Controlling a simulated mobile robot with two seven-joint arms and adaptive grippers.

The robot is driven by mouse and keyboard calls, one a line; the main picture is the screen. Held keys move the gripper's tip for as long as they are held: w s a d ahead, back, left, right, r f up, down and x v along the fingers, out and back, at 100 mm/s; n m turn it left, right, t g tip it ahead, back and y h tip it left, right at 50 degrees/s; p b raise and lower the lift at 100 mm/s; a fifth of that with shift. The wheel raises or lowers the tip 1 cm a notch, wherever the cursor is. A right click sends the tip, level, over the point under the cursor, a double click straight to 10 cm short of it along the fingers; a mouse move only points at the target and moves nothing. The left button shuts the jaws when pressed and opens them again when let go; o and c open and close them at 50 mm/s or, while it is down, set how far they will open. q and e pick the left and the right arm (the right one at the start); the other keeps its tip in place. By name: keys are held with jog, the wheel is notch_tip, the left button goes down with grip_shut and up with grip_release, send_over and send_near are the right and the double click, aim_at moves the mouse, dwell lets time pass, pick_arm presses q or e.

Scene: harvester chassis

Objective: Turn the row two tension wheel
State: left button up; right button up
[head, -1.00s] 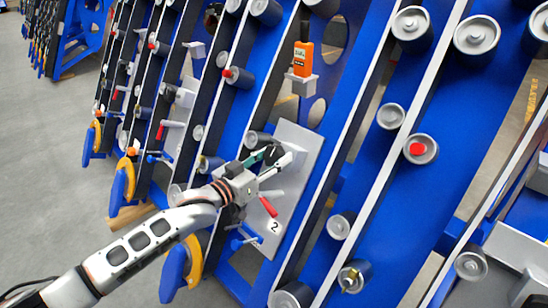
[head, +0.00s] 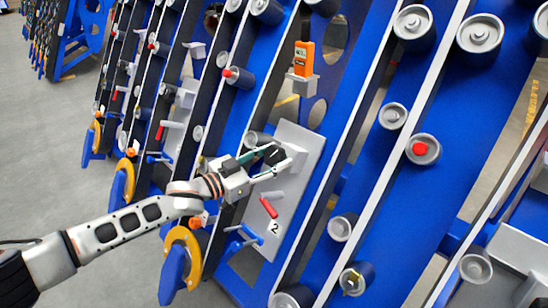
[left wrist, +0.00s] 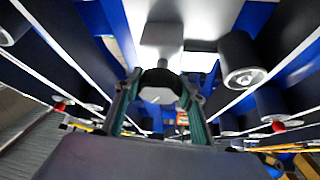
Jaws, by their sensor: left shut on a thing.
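The row two plate (head: 290,190) is a tilted grey panel marked "2" in the middle of the head view. Its tension wheel (head: 274,155) looks like a small black round knob near the top of the plate, partly covered by my fingers. My left gripper (head: 271,163) reaches in from the left and is shut on this wheel. In the left wrist view the black wheel (left wrist: 161,80) sits between the two fingertips, with a grey mount behind it. My right gripper is not in view.
Below the wheel, the plate has a red-handled lever (head: 268,207) and a blue handle (head: 243,240). An orange device (head: 304,58) stands above. Rollers and blue beams surround the plate closely. Grey floor (head: 50,150) is open at the left.

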pick_arm(q)
jog(key=shift+f, duration=0.15)
jog(key=o, duration=1.1)
jog(key=shift+s+a, duration=0.3)
jog(key=shift+a, duration=0.2)
jog(key=v, duration=1.1)
jog(key=shift+d, duration=0.1)
